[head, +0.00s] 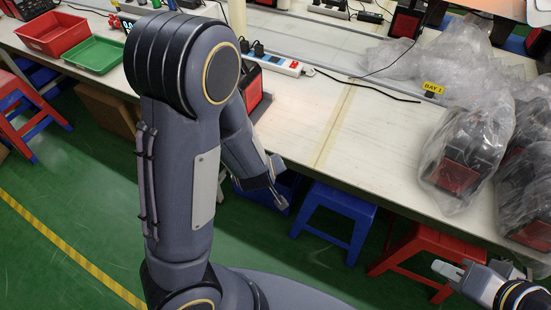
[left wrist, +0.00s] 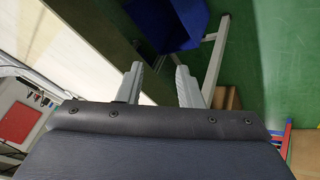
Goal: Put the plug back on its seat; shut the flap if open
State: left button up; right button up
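I cannot pick out the task's plug, seat or flap for certain. A dark device with a red face (head: 250,88) stands on the bench behind my left arm, which hides part of it. A similar red panel (left wrist: 17,122) shows at the left edge of the left wrist view. My left gripper (head: 278,182) hangs just off the bench's front edge. In the left wrist view its two fingers (left wrist: 160,85) stand apart with nothing between them. My right gripper (head: 470,268) is at the lower right, away from the bench, with its fingers apart and no object seen in it.
A white power strip (head: 274,64) with dark plugs lies at the back of the bench (head: 335,115). Bagged devices (head: 465,150) crowd its right side. Red (head: 53,34) and green (head: 95,55) trays are at the left. Blue (head: 338,212) and red (head: 420,258) stools stand below. The bench middle is clear.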

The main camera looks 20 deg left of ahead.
pick_arm(q)
jog(key=s+d+r+m+h+p, duration=0.1)
jog(key=s+d+r+h, duration=0.1)
jog(key=r, duration=0.4)
jog(key=s+d+r+m+h+p, duration=0.1)
jog(key=s+d+r+h, duration=0.1)
jog(key=r, duration=0.4)
jog(key=shift+d+m+h, duration=0.25)
jog(key=shift+m+h, duration=0.15)
jog(key=shift+h, duration=0.5)
